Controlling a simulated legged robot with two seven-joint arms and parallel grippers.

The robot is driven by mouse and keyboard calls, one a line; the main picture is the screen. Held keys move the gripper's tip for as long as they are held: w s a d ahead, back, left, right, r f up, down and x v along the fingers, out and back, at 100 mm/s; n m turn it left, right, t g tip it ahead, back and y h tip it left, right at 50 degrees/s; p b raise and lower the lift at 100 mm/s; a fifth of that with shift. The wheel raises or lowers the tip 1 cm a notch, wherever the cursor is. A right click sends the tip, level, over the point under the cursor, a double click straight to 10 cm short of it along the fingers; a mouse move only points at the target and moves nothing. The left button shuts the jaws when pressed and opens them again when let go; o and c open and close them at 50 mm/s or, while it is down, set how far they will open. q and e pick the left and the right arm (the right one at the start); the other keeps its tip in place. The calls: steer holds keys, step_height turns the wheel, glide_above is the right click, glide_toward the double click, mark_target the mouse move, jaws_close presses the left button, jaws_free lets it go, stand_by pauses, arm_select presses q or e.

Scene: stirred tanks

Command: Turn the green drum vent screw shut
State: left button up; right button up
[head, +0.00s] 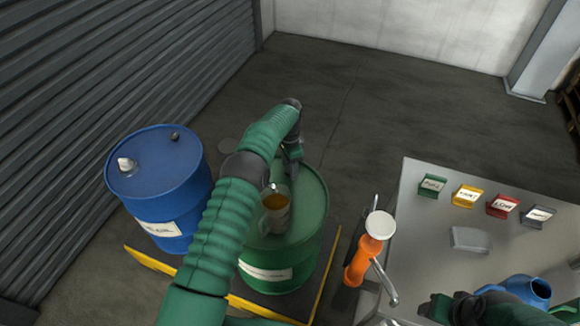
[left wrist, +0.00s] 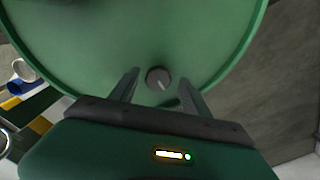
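The green drum (head: 315,215) stands upright in the middle of the head view, partly hidden by my left arm. Its vent screw (left wrist: 158,79) is a small dark round knob with a pale line mark, seen on the lid in the left wrist view. My left gripper (left wrist: 158,84) is open, with one finger to each side of the screw. No contact between fingers and screw shows. In the head view my left gripper (head: 292,165) is over the far part of the lid and hides the screw. My right gripper (head: 455,308) is dark at the lower right; its fingers are unclear.
A container of amber liquid (head: 276,210) appears over the green lid. A blue drum (head: 165,185) stands at left. A grey table (head: 425,235) at right bears several coloured signs, a grey block (head: 470,239) and a blue jug (head: 530,288).

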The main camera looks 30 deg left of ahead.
arm_select(q)
step_height(320, 180, up, 17)
steer(key=p, duration=0.3)
steer(key=shift+f, duration=0.15)
arm_select(e)
steer(key=v, duration=0.3)
steer(key=shift+w, duration=0.35)
arm_select(q)
steer(key=shift+w, duration=0.1)
